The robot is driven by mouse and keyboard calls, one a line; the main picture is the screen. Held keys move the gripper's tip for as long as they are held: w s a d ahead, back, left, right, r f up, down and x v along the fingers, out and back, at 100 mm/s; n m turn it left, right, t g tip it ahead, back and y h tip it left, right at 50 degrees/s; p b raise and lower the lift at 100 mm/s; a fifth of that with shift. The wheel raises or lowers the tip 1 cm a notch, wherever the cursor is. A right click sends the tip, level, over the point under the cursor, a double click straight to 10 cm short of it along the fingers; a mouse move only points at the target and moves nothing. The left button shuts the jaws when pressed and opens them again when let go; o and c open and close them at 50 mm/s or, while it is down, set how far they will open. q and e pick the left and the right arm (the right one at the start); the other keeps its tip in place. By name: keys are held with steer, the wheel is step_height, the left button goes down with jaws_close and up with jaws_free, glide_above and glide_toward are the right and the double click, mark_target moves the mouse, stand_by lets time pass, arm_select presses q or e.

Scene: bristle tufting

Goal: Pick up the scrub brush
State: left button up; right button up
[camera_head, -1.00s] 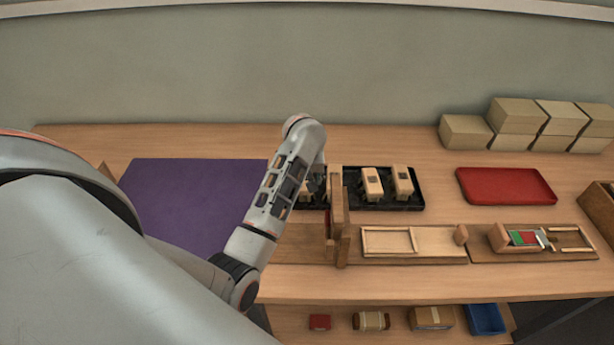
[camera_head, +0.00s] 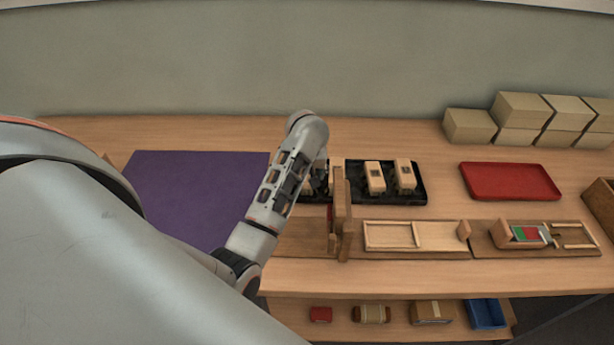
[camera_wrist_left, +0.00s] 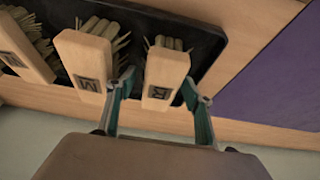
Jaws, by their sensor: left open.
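Several wooden scrub brushes with pale bristles lie in a black tray (camera_head: 385,199). In the left wrist view, one brush marked R (camera_wrist_left: 165,68) lies between the two fingers of my open left gripper (camera_wrist_left: 157,82). The fingers stand on either side of its block, and I cannot tell whether they touch it. A brush marked M (camera_wrist_left: 85,58) lies beside the left finger, with another brush (camera_wrist_left: 22,50) farther left. My arm and a wooden upright hide the gripper's fingertips there. My right gripper is not in view.
A wooden upright (camera_head: 341,215) stands just in front of the tray's left part. A purple mat (camera_head: 190,190) lies left, a red tray (camera_head: 510,181) right. Wooden fixtures (camera_head: 415,235) line the table's front. Boxes (camera_head: 520,110) are stacked at the back right.

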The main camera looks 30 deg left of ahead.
arm_select(q)
steer(key=c, duration=1.3)
steer(key=shift+o, duration=0.2)
steer(key=shift+r, duration=0.1)
